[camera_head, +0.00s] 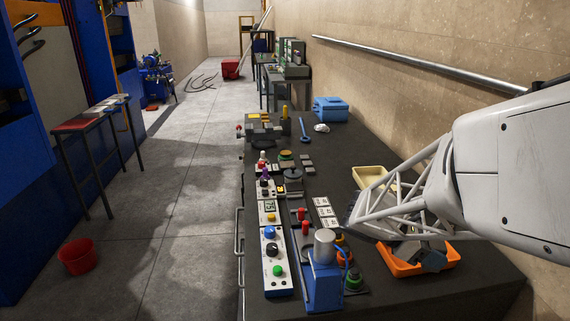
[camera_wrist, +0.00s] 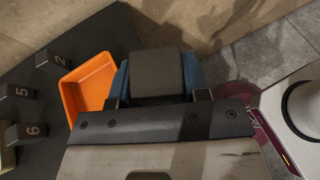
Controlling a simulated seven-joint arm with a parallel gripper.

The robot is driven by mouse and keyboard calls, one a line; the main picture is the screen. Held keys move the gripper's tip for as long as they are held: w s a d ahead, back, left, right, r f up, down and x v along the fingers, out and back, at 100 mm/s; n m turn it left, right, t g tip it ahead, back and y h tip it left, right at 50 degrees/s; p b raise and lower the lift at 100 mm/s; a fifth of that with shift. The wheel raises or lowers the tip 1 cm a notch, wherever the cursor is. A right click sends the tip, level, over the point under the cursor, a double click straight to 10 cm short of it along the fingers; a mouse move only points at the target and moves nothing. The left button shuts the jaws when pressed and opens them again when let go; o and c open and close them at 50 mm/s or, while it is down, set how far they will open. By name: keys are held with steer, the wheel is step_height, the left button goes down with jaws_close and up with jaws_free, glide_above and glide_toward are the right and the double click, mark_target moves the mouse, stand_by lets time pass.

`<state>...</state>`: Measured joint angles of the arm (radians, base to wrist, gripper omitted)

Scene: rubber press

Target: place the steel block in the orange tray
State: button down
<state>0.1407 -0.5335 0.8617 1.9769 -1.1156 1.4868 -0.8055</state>
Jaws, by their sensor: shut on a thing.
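The steel block (camera_wrist: 157,72) is a dark grey block between the blue-sided fingers of my gripper (camera_wrist: 156,82) in the wrist view. My gripper is shut on it. The orange tray (camera_wrist: 88,82) lies just left of the block in the wrist view, and the part of its floor that shows is empty. In the head view the orange tray (camera_head: 403,270) sits at the right of the bench. My gripper (camera_head: 420,256) overlaps the tray there and hides much of its inside. I cannot tell the block's height over the tray from these views.
Dark blocks numbered 2 (camera_wrist: 52,61), 5 (camera_wrist: 14,91) and 6 (camera_wrist: 26,132) stand left of the tray. A pale yellow tray (camera_head: 368,176) lies behind my gripper. A blue press with a grey cylinder (camera_head: 324,246) and a control panel (camera_head: 271,256) stand to the left.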

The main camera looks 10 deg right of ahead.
step_height(320, 180, down, 6)
steer(key=shift+f, duration=0.25)
stand_by(0.4)
steer(key=w+d, duration=0.2)
steer(key=w, duration=0.2)
steer(key=w+d+f, duration=0.1)
steer(key=w+d, duration=0.2)
steer(key=w, duration=0.2)
steer(key=w+d, duration=0.2)
steer(key=w, duration=0.3)
steer(key=shift+w+d+f, duration=0.15)
steer(key=shift+f, duration=0.05)
steer(key=shift+f, duration=1.8)
steer(key=shift+f, duration=0.1)
steer(key=c, duration=0.6)
jaws_free()
